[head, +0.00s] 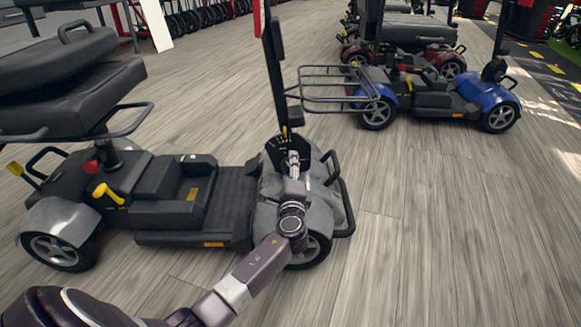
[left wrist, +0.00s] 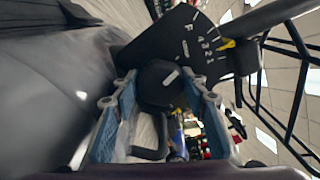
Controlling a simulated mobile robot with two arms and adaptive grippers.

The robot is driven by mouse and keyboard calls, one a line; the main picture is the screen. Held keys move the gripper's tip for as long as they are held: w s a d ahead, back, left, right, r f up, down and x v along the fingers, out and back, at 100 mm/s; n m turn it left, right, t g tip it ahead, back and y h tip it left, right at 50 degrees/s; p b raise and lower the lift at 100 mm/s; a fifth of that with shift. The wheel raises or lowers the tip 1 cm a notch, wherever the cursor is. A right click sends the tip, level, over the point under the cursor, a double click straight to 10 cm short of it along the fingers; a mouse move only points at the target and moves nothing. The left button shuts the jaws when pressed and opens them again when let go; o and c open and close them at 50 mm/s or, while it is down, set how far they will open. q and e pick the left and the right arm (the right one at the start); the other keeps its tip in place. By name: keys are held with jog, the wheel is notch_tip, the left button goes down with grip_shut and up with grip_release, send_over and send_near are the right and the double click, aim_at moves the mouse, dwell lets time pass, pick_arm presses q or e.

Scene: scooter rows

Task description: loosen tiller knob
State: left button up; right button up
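The tiller knob (left wrist: 160,86) is a round black knob with a short white mark, below the dial plate (left wrist: 185,42) in the left wrist view. The plate carries the marks F, 4, 3, 2, 1 and a yellow pointer (left wrist: 227,44). My left gripper (left wrist: 160,90) has one blue-padded finger on each side of the knob. Both pads appear to touch its sides. In the head view my left gripper (head: 293,160) is at the foot of the upright black tiller (head: 274,75) of the grey scooter (head: 70,217); there my gripper hides the knob. My right gripper is not in view.
The grey scooter's black seat (head: 75,95) is at the left, and a black front bar (head: 345,205) curves beside the tiller foot. A blue scooter (head: 440,97) and a red one (head: 448,63) stand behind. The wooden floor (head: 450,220) at the right is clear.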

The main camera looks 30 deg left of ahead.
pick_arm(q)
jog(key=o, duration=0.4)
jog(key=shift+c, duration=0.2)
jog(key=shift+v, duration=3.75)
jog(key=shift+d, duration=0.1)
